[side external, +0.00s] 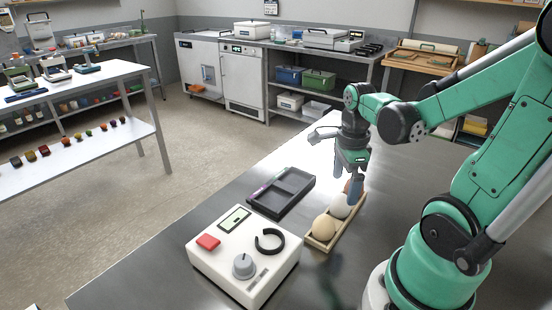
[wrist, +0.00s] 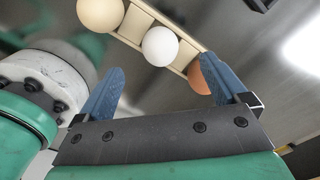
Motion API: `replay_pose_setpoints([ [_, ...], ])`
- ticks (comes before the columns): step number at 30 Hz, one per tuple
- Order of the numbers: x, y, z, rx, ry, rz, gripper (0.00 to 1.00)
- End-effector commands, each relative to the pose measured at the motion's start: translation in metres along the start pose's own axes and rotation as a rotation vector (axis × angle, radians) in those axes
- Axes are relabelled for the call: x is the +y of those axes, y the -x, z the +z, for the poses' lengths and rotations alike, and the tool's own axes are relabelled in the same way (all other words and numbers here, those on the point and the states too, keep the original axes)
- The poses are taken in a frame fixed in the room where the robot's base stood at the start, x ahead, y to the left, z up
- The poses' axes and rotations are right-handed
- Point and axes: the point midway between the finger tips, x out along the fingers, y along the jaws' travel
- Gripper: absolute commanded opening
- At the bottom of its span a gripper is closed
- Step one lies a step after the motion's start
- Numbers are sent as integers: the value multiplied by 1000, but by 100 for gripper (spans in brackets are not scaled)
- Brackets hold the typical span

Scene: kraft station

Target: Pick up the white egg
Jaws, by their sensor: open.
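The white egg (wrist: 160,46) sits in the middle of a narrow wooden tray (wrist: 139,24), between a cream egg (wrist: 101,13) and a brown egg (wrist: 198,78). In the side external view, the white egg (side external: 340,207) is behind the cream egg (side external: 323,227) in the tray (side external: 322,243). My gripper (side external: 350,188) is open, with blue fingers pointing down above the far part of the tray. In the wrist view the fingers (wrist: 165,88) are spread apart with nothing gripped. The brown egg (side external: 346,187) is partly hidden by a finger.
A white box with a red button, knob and black ring (side external: 243,260) stands left of the egg tray. A dark grey compartment tray (side external: 280,193) lies beyond it. The metal table (side external: 130,285) is bare at the front left.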

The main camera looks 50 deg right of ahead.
Motion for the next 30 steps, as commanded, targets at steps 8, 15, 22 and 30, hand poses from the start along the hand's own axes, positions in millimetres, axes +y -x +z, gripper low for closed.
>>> replay_pose_setpoints([
  [8, 0, -28, 1, 0, 5, -3, 93],
  [15, 0, -44, 1, 1, 7, -3, 93],
  [22, 0, -48, 1, 1, 7, -4, 93],
  [30, 0, -48, 1, 1, 7, -4, 64],
])
